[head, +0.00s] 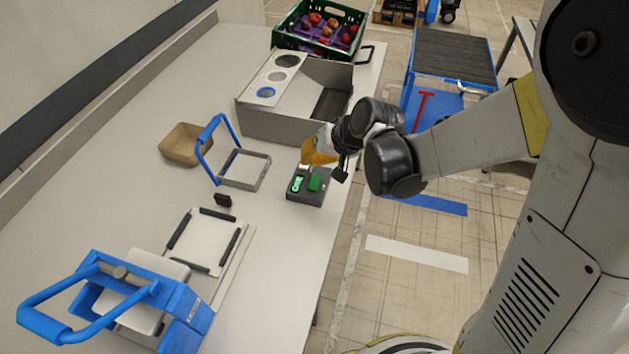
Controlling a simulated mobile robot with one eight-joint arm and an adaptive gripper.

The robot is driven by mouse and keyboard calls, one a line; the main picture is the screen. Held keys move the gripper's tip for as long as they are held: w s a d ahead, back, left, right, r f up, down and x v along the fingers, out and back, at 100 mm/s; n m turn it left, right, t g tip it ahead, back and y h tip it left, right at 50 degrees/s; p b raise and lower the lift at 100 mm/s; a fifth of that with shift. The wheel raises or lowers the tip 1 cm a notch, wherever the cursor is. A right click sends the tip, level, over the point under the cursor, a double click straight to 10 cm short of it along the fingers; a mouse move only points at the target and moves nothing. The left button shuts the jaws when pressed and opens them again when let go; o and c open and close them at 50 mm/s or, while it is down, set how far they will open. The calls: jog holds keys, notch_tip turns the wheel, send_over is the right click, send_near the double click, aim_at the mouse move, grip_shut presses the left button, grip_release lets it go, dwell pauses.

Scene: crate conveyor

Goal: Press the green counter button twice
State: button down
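The counter (306,196) is a small dark box near the right edge of the table. A green button (315,183) stands on its right side, and a bright green display (297,184) shows on its left side; its digits are too small to read. My gripper (306,160) is just above and behind the box, with yellow-orange fingers. I cannot tell whether the fingers are open or shut, nor whether they touch the box. Nothing held is visible.
A grey sizing box with round holes (295,75) stands behind the counter. A blue-handled frame (243,170) and a brown tray (187,144) are to its left. A blue press (140,300) is at front left. A green fruit crate (319,27) is at the back.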

aim_at(315, 183)
dwell(0.8)
notch_tip(315, 183, up, 4)
jog(key=shift+f+p, duration=0.1)
jog(key=shift+p, duration=1.05)
notch_tip(315, 183, down, 9)
jog(key=b, duration=0.7)
dwell(0.5)
jog(key=shift+f+b, duration=0.35)
jog(key=shift+b, duration=0.2)
